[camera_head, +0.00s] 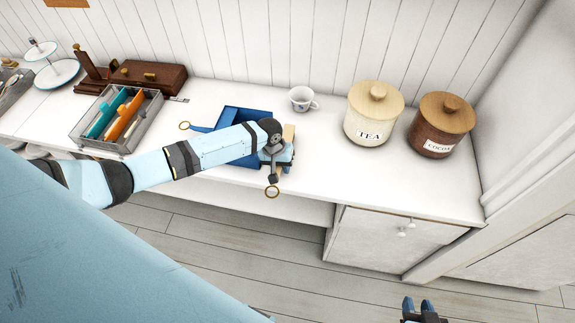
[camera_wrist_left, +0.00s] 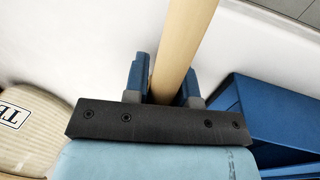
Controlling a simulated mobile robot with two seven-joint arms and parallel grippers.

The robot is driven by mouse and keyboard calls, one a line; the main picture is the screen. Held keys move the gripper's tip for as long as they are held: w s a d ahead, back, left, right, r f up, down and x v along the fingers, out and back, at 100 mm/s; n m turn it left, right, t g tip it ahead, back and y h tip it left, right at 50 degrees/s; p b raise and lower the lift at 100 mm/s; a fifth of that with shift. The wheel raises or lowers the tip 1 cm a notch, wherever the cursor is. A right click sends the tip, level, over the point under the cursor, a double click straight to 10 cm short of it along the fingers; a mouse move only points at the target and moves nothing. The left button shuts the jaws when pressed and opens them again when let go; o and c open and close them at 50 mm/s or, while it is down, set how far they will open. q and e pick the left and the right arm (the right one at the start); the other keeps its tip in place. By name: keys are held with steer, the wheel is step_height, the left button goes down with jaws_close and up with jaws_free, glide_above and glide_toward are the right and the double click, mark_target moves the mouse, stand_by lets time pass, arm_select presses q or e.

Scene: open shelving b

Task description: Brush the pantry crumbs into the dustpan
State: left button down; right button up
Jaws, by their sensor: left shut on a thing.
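The blue dustpan (camera_head: 232,112) lies on the white counter, its handle and brass ring to the left. My forearm covers part of it. My left gripper (camera_head: 277,156) is just right of the dustpan, shut on the brush's pale wooden handle (camera_head: 288,133). In the left wrist view the handle (camera_wrist_left: 181,40) runs between the two blue fingers, with the dustpan (camera_wrist_left: 270,108) at the right. The bristles are hidden in both views. I cannot make out any crumbs. My right gripper (camera_head: 419,306) is at the bottom edge, low before the cabinet, fingers apart and empty.
A white cup (camera_head: 301,99) stands right behind the dustpan. The tea jar (camera_head: 373,116) and cocoa jar (camera_head: 441,127) stand to the right. A grey cutlery tray (camera_head: 96,137) and brown box (camera_head: 150,77) are left. Front counter before the jars is clear.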

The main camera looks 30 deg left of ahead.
mark_target(261, 168)
arm_select(q)
steer(key=shift+s+a+p, duration=0.3)
steer(key=shift+a+p, duration=0.05)
steer(key=shift+a, duration=0.55)
steer(key=shift+s+a+p, duration=0.25)
steer(key=shift+a+p, duration=0.05)
steer(key=shift+a, duration=0.55)
steer(key=shift+s+a, duration=0.1)
steer(key=shift+a, duration=0.2)
steer(key=shift+r+p, duration=0.2)
steer(key=shift+p, duration=0.75)
steer(key=shift+a, duration=0.1)
steer(key=shift+s+a+p, duration=0.2)
steer(key=shift+a+p, duration=0.15)
steer(key=shift+a, duration=0.35)
steer(key=shift+s+a+p, duration=0.2)
steer(key=shift+a+p, duration=0.15)
steer(key=shift+a, duration=0.35)
